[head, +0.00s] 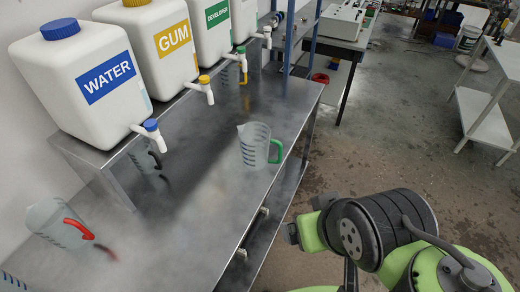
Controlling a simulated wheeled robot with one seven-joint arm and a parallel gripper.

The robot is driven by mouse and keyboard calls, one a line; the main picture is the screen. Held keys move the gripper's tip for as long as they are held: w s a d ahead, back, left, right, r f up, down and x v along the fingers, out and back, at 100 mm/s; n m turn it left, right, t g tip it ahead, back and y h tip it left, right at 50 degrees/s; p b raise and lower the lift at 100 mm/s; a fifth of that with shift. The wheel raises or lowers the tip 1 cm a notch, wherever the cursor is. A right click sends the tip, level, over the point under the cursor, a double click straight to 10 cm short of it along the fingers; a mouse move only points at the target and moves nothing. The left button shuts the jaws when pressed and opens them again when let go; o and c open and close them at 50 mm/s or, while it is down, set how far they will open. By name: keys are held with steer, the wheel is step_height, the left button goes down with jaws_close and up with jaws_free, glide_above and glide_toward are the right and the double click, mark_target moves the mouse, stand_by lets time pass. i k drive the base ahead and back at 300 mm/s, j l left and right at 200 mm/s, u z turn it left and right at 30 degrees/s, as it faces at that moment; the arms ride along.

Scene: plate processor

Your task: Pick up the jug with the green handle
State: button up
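The jug with the green handle (254,146) stands upright on the metal bench, right of its middle and near the front edge. It is clear with dark measuring marks, and its green handle (275,151) faces right, toward the bench edge. My arm is in the lower right, off the front of the bench, apart from the jug. Nothing blocks the view of the jug.
A jug with a red handle (58,222) stands at the bench's left. White containers labelled WATER (80,100) and GUM (155,50) and a DEVELOPER one (213,38) sit on a raised shelf, taps overhanging the bench (200,215). Jugs with black (153,153) and yellow handles stand under taps.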

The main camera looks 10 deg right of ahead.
mark_target(255, 140)
steer(key=i+l+u, duration=0.1)
steer(key=l+u, duration=0.15)
steer(key=u, duration=0.15)
steer(key=l+u, duration=0.25)
steer(key=u, duration=0.15)
steer(key=l+u, duration=0.25)
steer(key=u, duration=0.2)
steer(key=l+u, duration=0.4)
steer(key=i+j, duration=0.05)
steer(key=j, duration=0.05)
